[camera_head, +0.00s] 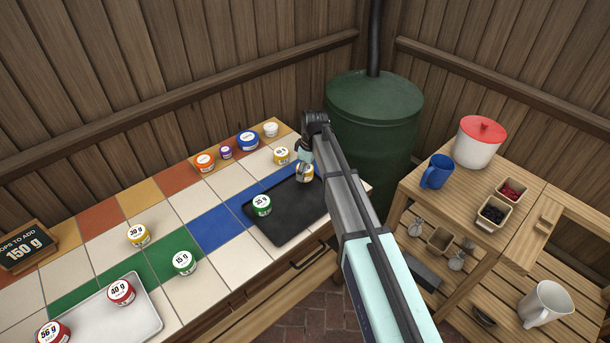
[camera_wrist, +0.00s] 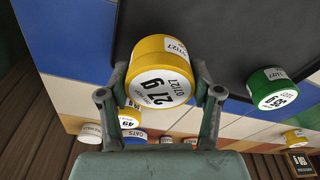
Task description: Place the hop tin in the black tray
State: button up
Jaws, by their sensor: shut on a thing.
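My gripper (camera_head: 304,160) is shut on a yellow hop tin (camera_head: 305,173) with a white lid, at the far right part of the black tray (camera_head: 291,218). In the wrist view the fingers (camera_wrist: 162,92) stand on both sides of this yellow tin (camera_wrist: 162,50); its lid seems to read 21 g. The tray's dark surface (camera_wrist: 225,30) lies behind it there. I cannot tell whether the tin touches the tray. A green tin (camera_head: 261,206) marked 35 g sits on the tray, to the left of the held tin.
Another yellow tin (camera_head: 282,156) stands just behind the tray, close to my gripper. Blue (camera_head: 247,141), purple and orange tins line the back. A metal tray (camera_head: 110,318) with red tins lies front left. A sign (camera_head: 25,248) reads 150 g. A green barrel (camera_head: 375,110) stands behind my arm.

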aim_at(310, 169)
jog(key=shift+f, duration=1.5)
jog(key=shift+f, duration=0.15)
jog(key=o, duration=1.1)
jog(key=r, duration=0.4)
jog(key=d+r+b, duration=0.1)
jog(key=r, duration=0.3)
jog(key=r+b, duration=0.1)
jog(key=r, duration=0.3)
jog(key=shift+s+d+r, duration=0.1)
jog(key=shift+s+d, duration=0.25)
